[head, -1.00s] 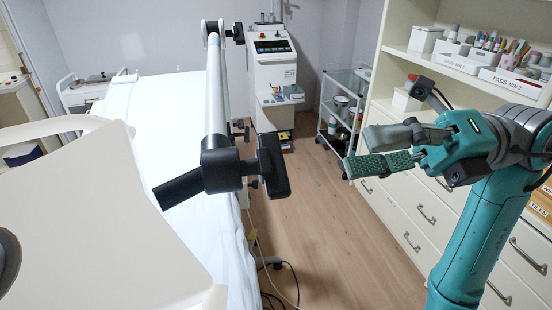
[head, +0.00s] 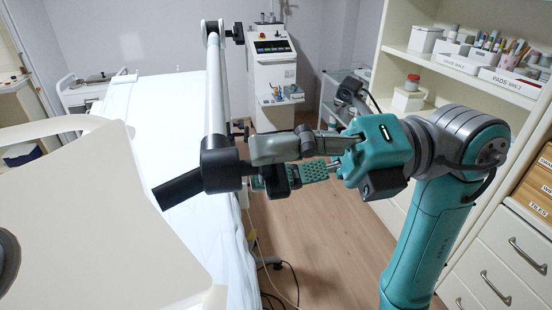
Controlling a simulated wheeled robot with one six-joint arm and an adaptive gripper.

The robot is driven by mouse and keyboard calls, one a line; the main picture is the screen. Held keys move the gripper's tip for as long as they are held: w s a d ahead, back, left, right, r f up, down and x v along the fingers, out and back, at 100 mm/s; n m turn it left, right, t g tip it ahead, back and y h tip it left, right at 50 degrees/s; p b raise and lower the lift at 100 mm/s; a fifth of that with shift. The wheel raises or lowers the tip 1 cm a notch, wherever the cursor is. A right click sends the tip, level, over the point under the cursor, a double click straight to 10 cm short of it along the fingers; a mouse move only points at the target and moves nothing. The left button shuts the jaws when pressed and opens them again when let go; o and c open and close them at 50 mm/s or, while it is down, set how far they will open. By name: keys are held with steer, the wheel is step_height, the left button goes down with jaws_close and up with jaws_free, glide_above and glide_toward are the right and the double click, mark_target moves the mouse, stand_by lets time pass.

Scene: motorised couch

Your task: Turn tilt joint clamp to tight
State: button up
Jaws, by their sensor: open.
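A black clamp knob (head: 293,177) sits on the right side of the black joint block (head: 220,165) at the near end of the pale arm tube (head: 214,95). A short black stub (head: 180,190) slants down-left from that block. My gripper (head: 262,166) reaches in from the right, its two fingers on either side of the knob, the grey finger above and the green textured finger below. The jaws are open, and the fingers hide much of the knob. I cannot tell whether either finger touches it. A second black knob (head: 238,33) is at the tube's far end.
The white-covered couch (head: 165,120) lies left, behind a cream panel (head: 80,215) in the foreground. A machine on a stand (head: 273,75), a trolley (head: 345,75) and cream shelves (head: 440,75) stand behind and right. Cables lie on the wooden floor (head: 330,240).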

jaws_close()
steer(key=shift+n, duration=0.4)
steer(key=n, duration=0.3)
steer(key=shift+n, duration=2.5)
jaws_free()
